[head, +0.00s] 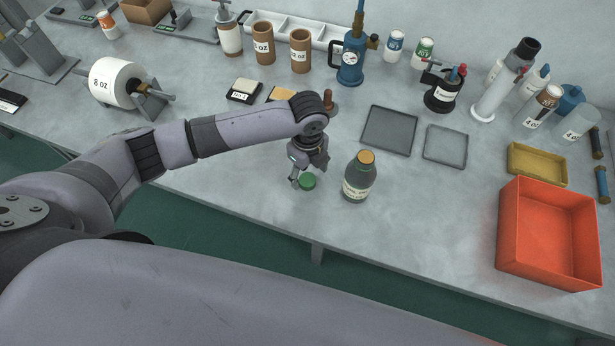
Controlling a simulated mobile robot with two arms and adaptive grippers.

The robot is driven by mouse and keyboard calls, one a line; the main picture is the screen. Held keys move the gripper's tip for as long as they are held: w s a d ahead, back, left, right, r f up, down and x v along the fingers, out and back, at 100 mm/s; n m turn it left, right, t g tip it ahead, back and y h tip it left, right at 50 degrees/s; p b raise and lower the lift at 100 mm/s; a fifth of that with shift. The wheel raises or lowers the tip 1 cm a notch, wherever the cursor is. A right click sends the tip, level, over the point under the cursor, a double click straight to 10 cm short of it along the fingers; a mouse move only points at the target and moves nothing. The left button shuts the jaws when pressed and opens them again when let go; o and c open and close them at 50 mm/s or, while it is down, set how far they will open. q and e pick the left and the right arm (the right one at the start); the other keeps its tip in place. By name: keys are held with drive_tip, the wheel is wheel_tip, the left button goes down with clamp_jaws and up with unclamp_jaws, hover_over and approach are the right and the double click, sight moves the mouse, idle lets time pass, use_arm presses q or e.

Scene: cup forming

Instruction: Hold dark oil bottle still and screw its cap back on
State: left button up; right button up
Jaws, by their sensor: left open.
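The dark oil bottle (358,182) stands upright on the grey bench near its front edge, with a pale label. Its top (367,157) shows a round tan-orange face, and no green cap is on it. A small green cap (308,182) is just left of the bottle, apart from it, and looks to be on the bench. My left gripper (306,171) is open and points down right at the cap, with one finger on the cap's left. I cannot tell whether the fingers touch the cap. My right gripper is not in view.
A red-orange bin (547,240) and a yellow tray (537,165) are at the right. Two flat grey trays (389,131) lie behind the bottle. A blue pump (351,58) and several bottles line the back. The bench right of the bottle is clear up to the bin.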

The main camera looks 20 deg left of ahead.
sight(307, 181)
use_arm(q)
drive_tip(key=shift+f, duration=1.45)
drive_tip(key=c, duration=0.9)
